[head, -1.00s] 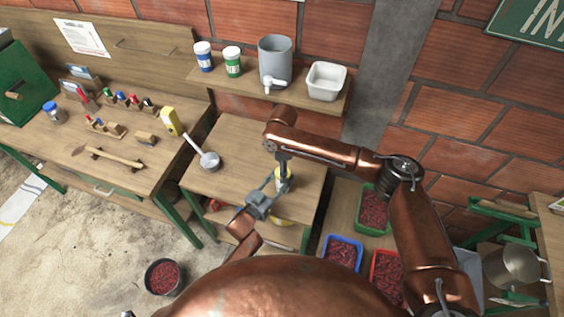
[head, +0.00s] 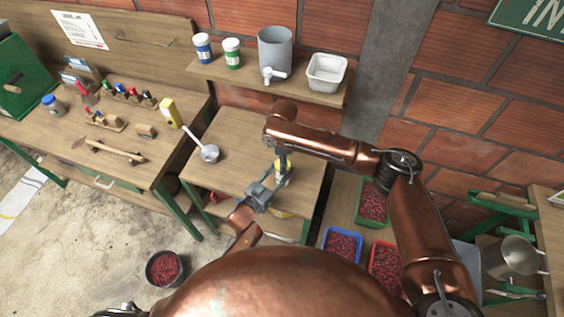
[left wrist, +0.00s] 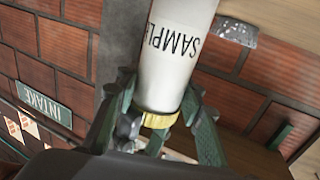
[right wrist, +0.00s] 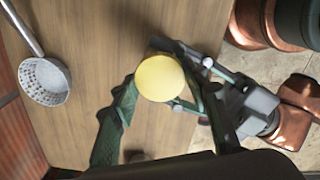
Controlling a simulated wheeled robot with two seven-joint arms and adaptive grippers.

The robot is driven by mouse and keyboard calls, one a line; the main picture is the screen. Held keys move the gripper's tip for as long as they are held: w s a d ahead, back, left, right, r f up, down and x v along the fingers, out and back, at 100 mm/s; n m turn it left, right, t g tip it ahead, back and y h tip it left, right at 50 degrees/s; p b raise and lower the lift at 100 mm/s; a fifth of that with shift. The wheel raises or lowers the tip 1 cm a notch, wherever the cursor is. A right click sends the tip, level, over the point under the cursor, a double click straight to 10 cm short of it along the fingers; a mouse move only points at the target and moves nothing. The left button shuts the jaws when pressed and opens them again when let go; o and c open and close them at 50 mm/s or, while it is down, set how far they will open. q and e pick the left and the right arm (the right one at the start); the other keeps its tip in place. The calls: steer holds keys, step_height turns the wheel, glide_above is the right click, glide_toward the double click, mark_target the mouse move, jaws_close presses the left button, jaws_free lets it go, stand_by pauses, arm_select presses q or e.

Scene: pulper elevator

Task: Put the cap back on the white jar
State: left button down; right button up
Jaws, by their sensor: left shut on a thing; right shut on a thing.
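The white jar (left wrist: 175,55), marked SAMPLE, is large in the left wrist view, with its text upside down. My left gripper (left wrist: 158,105) is shut on it. The yellow cap (right wrist: 160,78) shows from above in the right wrist view, between the fingers of my right gripper (right wrist: 162,95), which is shut on it. In the left wrist view the cap (left wrist: 158,121) lies at the jar's end; I cannot tell whether it is seated. In the head view my left gripper (head: 262,194) comes from the lower left and my right gripper (head: 282,158) from above.
A strainer ladle (head: 208,153) lies on the small table (head: 235,140), left of the grippers. Crates of red berries (head: 343,243) stand lower right.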

steer(key=shift+c, duration=1.1)
steer(key=o, duration=1.4)
steer(key=shift+r, duration=0.1)
step_height(320, 180, up, 12)
steer(key=shift+f, duration=0.1)
arm_select(q)
steer(key=c, duration=1.2)
jaws_free()
